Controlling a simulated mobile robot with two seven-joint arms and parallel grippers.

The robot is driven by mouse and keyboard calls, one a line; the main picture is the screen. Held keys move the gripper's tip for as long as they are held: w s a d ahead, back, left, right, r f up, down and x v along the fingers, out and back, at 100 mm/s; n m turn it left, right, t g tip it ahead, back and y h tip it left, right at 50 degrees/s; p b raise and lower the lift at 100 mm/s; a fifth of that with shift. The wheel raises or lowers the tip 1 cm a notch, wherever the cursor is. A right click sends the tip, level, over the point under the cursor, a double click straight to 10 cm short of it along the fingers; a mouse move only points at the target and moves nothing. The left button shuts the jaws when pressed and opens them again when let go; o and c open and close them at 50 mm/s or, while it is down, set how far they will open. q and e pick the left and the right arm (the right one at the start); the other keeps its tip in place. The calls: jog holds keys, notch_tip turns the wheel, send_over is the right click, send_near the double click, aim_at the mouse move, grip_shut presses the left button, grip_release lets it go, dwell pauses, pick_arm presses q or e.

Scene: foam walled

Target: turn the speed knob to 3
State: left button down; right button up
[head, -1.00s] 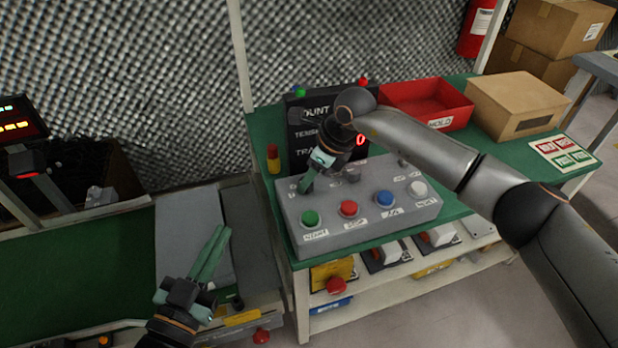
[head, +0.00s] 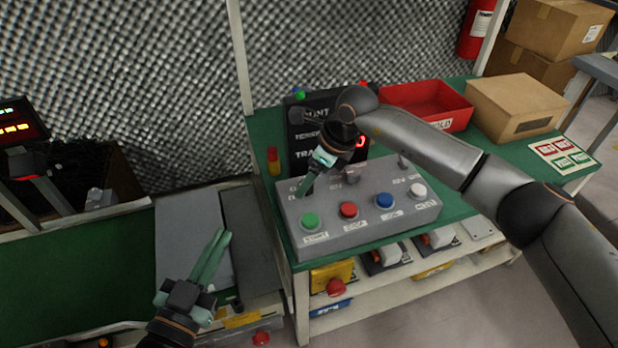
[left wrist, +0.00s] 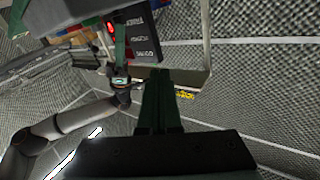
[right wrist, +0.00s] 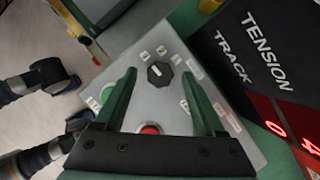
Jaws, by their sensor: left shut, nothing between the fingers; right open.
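The speed knob (right wrist: 160,73) looks like the black dial with a white mark on the grey control box (right wrist: 180,45). In the head view my right gripper (head: 306,190) hangs over the back left of the control box (head: 350,243), and I cannot pick out the dial there. My left gripper (head: 220,238) is shut and empty, left of the bench; it also shows in the left wrist view (left wrist: 160,75).
Green (head: 310,221), red (head: 348,210), blue (head: 384,200) and white (head: 417,190) buttons line the box's front. A dark display (head: 298,140) stands behind. A red bin (head: 425,100) and a cardboard box (head: 520,105) stand at the back right.

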pick_arm(q)
notch_tip(320, 180, down, 11)
jog(key=s+n+g+y+p, duration=0.1)
jog(key=s+g, duration=0.1)
jog(key=g, duration=0.3)
jog(key=shift+s+a+n+y+p, duration=0.15)
jog(key=shift+s+n+y+p, duration=0.2)
jog(key=shift+s+n+y, duration=0.05)
pick_arm(e)
jog(key=v, duration=1.1)
jog(key=shift+r, duration=0.3)
pick_arm(q)
jog(key=shift+f, duration=0.1)
pick_arm(e)
jog(key=shift+d, duration=0.1)
